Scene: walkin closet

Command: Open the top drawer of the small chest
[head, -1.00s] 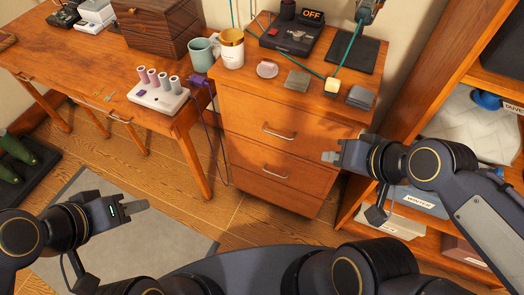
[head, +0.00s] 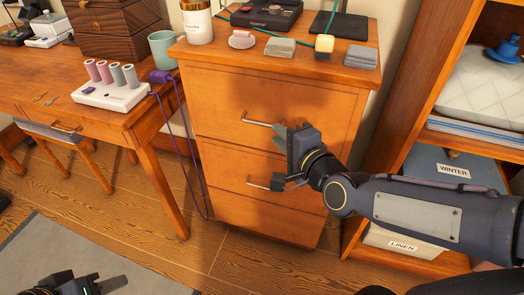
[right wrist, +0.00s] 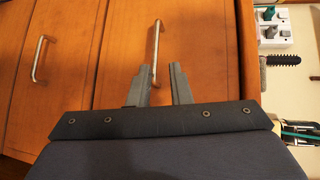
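The small chest (head: 350,92) is wooden and stands in the middle of the head view. Its top drawer (head: 225,98) looks shut, with a metal bar handle (head: 258,122). My right gripper (head: 283,134) is at the right end of this handle. In the right wrist view the two fingers of my right gripper (right wrist: 160,78) are apart, with the top handle (right wrist: 156,45) lined up between their tips. I cannot tell whether they touch it. My left gripper (head: 108,285) is low at the left, far from the chest, and its finger gap is unclear.
A lower drawer handle (head: 265,184) sits below my right gripper. A desk (head: 110,122) stands left; a shelf unit with a WINTER box (head: 450,165) stands right.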

